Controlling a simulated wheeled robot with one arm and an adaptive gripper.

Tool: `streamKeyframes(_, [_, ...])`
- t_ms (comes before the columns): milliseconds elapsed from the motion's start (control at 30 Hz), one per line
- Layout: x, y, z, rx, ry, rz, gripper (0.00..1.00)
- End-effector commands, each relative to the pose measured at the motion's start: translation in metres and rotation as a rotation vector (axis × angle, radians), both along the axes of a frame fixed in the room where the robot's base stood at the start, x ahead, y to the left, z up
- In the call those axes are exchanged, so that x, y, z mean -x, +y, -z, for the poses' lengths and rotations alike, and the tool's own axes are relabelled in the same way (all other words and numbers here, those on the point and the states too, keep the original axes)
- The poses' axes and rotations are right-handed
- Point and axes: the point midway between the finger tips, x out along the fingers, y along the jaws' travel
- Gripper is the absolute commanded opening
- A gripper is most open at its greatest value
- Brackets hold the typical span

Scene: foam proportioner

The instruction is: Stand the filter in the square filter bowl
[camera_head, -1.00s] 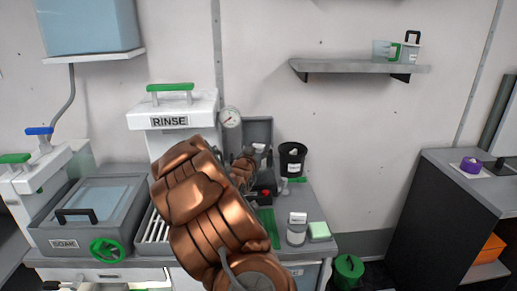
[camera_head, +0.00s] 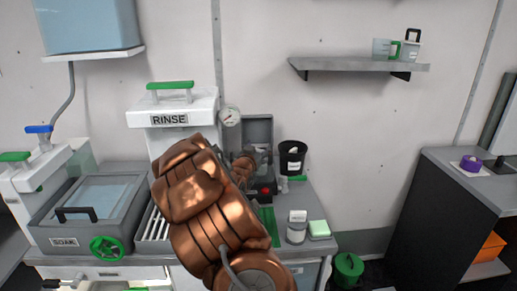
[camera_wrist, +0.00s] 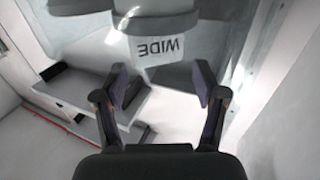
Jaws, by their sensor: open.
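My gripper (camera_wrist: 161,86) is open in the wrist view, with its two dark pads spread apart. A pale, translucent piece with an upside-down "WIDE" label (camera_wrist: 160,49) lies beyond the fingertips, between their lines. I cannot tell whether it is the filter or a bowl, and no grip on it shows. In the head view, my copper arm hides much of the bench middle. A grey upright box panel (camera_head: 258,130) stands behind the wrist. I cannot clearly pick out the filter or the square filter bowl there.
The SOAK basin (camera_head: 50,222) and RINSE unit (camera_head: 172,140) stand left of my arm. A black bucket (camera_head: 292,158), a small labelled jar (camera_head: 297,228) and a green-topped sponge (camera_head: 318,229) are on the right. A wall shelf (camera_head: 355,66) holds containers.

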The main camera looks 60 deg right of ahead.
Motion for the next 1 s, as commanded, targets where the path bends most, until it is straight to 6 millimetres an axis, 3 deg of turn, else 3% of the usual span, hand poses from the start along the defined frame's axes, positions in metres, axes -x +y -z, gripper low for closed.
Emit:
streamKeyframes(100, [0.000,0.002,-0.012,0.002,0.002,-0.001,0.71])
streamKeyframes(700, [0.023,0.084,-0.008,0.000,-0.001,-0.002,0.71])
streamKeyframes(1000, [0.031,0.111,-0.008,0.000,0.000,-0.001,0.71])
